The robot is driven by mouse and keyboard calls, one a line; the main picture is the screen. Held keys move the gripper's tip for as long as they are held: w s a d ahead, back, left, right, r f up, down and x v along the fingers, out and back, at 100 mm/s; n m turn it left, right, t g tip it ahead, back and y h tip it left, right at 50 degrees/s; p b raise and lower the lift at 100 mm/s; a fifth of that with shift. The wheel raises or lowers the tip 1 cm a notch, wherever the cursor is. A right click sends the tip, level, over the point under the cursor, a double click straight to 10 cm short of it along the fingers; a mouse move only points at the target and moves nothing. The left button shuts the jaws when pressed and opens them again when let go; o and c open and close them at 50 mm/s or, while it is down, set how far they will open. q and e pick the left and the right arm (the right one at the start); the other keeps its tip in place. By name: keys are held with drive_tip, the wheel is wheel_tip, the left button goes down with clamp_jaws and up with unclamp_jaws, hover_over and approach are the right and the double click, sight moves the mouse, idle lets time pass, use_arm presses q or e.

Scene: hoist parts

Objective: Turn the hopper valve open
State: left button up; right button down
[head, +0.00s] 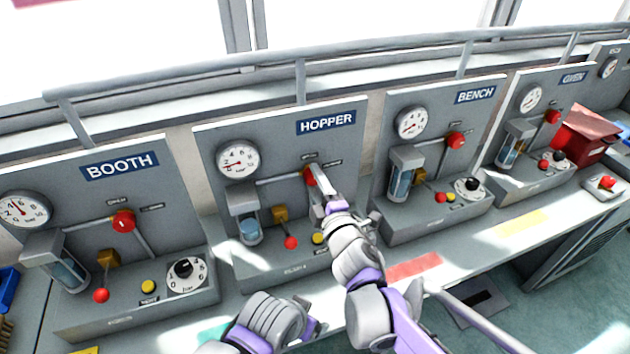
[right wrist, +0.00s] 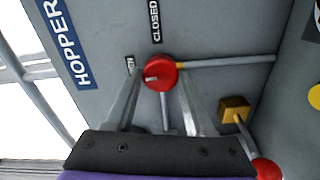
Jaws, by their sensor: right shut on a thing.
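The hopper valve is a red round knob (head: 310,176) on the grey panel with the HOPPER sign (head: 326,122). In the right wrist view the knob (right wrist: 160,70) has a pale mark lying roughly sideways, its end toward the small OPEN label (right wrist: 130,65), which is partly cut by the finger. The CLOSED label (right wrist: 155,20) is above the knob there. My right gripper (head: 318,192) is shut on the knob, a finger at either side. The contact points are partly hidden. My left gripper is not in view.
A grey rail (head: 300,80) runs behind.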

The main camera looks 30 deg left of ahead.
idle(0.5)
drive_tip(key=shift+c, duration=1.3)
unclamp_jaws()
drive_tip(key=shift+s+d, duration=0.1)
drive_tip(key=b+v, duration=0.1)
drive_tip(key=v, duration=0.9)
drive_tip(key=shift+s+d, duration=0.15)
drive_tip(key=shift+s, duration=0.1)
